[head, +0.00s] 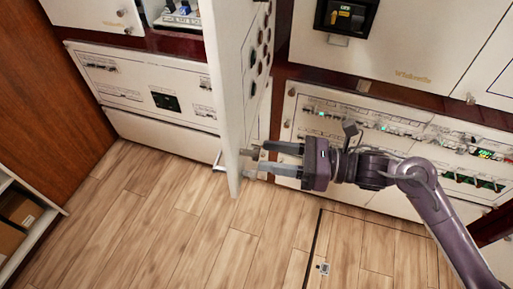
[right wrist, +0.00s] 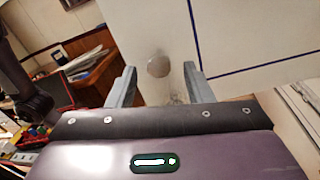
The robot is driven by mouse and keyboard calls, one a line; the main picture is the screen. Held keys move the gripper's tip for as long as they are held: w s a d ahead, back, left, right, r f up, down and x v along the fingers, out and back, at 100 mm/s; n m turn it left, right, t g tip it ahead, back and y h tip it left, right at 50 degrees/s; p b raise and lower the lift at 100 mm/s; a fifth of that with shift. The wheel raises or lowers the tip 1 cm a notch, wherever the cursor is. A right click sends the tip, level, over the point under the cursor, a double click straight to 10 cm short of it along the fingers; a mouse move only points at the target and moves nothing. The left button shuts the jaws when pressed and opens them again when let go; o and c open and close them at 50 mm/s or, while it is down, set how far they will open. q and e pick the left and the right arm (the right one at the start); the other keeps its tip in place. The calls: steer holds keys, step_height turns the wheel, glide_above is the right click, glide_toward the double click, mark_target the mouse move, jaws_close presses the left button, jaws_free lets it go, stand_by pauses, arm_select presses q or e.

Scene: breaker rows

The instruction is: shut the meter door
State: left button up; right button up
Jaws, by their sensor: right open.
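The meter door (head: 226,90), a pale panel, stands open and shows almost edge-on in the head view, jutting from the cabinet row. In the right wrist view its pale face (right wrist: 240,30) carries a dark blue line and a round metal knob (right wrist: 158,65). My right gripper (head: 258,161) is at the door's near lower end, fingers pointing left at its right-hand face. It is open, and the knob shows between and beyond its fingers in the wrist view. I cannot tell whether the fingers touch the door. My left gripper is not in view.
Pale breaker cabinets (head: 388,115) line the wall on both sides of the door. A black meter unit (head: 345,17) sits in an upper panel. The wooden floor (head: 170,215) is clear in front. A shelf with boxes (head: 20,208) stands at the left.

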mark_target(256, 154)
steer(key=shift+w+a+p, duration=0.15)
steer(key=shift+a+p, duration=0.1)
steer(key=shift+a, duration=0.7)
steer(key=shift+w+a+p, duration=0.15)
steer(key=shift+a+p, duration=0.1)
steer(key=shift+a, duration=0.7)
jaws_close()
